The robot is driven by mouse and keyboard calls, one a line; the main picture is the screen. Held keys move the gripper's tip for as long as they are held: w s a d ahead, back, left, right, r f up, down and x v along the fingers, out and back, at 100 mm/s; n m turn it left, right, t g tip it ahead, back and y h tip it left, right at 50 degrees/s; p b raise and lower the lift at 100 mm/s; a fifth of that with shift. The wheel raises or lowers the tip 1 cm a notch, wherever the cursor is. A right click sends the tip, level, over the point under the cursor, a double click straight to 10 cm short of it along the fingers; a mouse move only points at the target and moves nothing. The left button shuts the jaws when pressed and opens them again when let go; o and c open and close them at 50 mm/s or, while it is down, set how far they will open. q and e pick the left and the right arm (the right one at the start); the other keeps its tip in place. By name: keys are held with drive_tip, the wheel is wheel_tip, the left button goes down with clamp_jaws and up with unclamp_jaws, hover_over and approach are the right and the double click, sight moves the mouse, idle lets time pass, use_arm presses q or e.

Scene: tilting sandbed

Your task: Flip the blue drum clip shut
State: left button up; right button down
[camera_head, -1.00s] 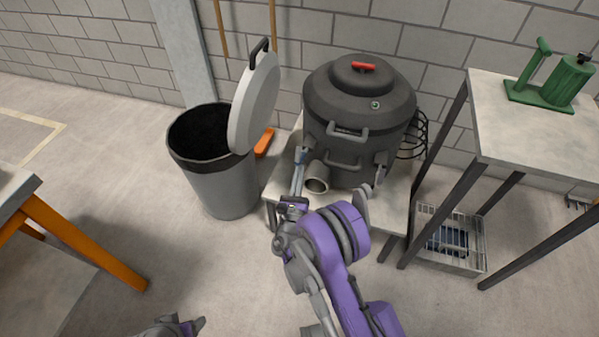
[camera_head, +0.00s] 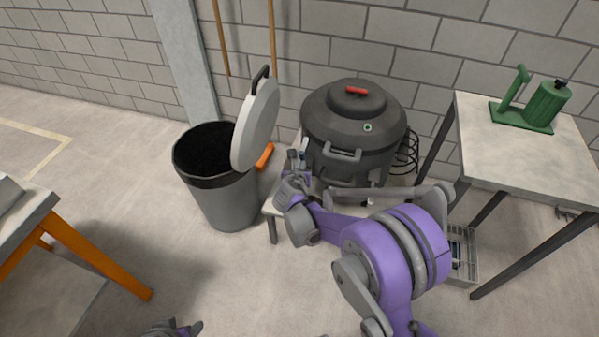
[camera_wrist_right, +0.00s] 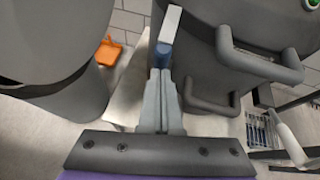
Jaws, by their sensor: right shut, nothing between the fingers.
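The dark grey drum (camera_head: 340,128) with a red-handled lid stands on a low bench. The clip (camera_wrist_right: 162,54) shows in the right wrist view as a small blue part with a pale lever (camera_wrist_right: 171,24) above it, along the drum's left side. In the head view the clip (camera_head: 304,144) is a small pale-blue piece at the drum's left edge. My right gripper (camera_wrist_right: 163,76) is shut and empty, its fingertips just below the blue part; I cannot tell whether they touch. It also shows in the head view (camera_head: 293,160). My left gripper (camera_head: 188,328) is barely in view at the bottom.
A grey bin (camera_head: 222,196) with a raised lid (camera_head: 256,125) stands close left of the drum. An orange dustpan (camera_wrist_right: 108,51) lies between them. A table (camera_head: 520,150) with a green device (camera_head: 540,105) stands right. Open floor lies in front of the bin.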

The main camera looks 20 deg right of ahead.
sight(304, 155)
drive_tip(key=shift+w+d+r+g+y, duration=0.15)
drive_tip(key=shift+w+d+r, duration=0.3)
drive_tip(key=shift+w, duration=0.2)
drive_tip(key=shift+w+d+r+g+y, duration=0.15)
drive_tip(key=shift+w+d+r, duration=0.25)
drive_tip(key=shift+w, duration=0.2)
use_arm(q)
drive_tip(key=shift+f, duration=0.1)
